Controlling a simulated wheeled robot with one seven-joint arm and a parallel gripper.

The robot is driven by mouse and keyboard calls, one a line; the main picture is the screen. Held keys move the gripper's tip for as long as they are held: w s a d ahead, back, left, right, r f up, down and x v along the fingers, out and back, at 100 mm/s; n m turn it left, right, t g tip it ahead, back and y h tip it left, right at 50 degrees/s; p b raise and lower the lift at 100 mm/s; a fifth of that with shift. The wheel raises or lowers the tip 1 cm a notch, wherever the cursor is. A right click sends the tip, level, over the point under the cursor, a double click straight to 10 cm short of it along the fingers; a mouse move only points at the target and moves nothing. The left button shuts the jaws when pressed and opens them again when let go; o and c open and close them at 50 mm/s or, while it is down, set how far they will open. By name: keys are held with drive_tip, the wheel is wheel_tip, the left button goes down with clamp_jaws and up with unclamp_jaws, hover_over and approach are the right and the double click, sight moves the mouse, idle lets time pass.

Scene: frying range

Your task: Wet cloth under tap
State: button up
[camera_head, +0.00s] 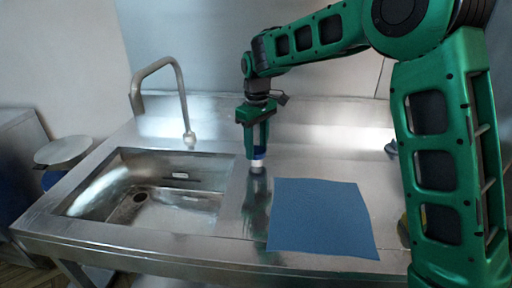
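A blue cloth (322,219) lies flat on the steel counter to the right of the sink. A curved metal tap (176,92) rises behind the sink basin (150,198), its spout end over the back right part of the basin. No water stream shows. My gripper (258,166) points down over the counter between the basin and the cloth, near the cloth's upper left corner and apart from it. A small white and blue piece shows at its tip; whether this is the fingers or something held is too small to tell.
The steel counter (170,252) has a raised back edge against the wall. A round grey-white lid or plate (62,150) stands at the left of the counter. A small object (391,148) is partly hidden behind my arm. Bare counter lies behind the cloth.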

drive_tip(key=shift+c, duration=1.2)
drive_tip(key=shift+d, duration=0.1)
drive_tip(key=n, duration=0.3)
drive_tip(key=shift+w+n, duration=0.1)
drive_tip(key=shift+n, duration=0.3)
drive_tip(key=shift+d+r+n, duration=0.1)
drive_tip(key=shift+n, duration=2.1)
drive_tip(key=shift+w, duration=0.1)
drive_tip(key=o, duration=0.9)
drive_tip(key=shift+o, duration=0.8)
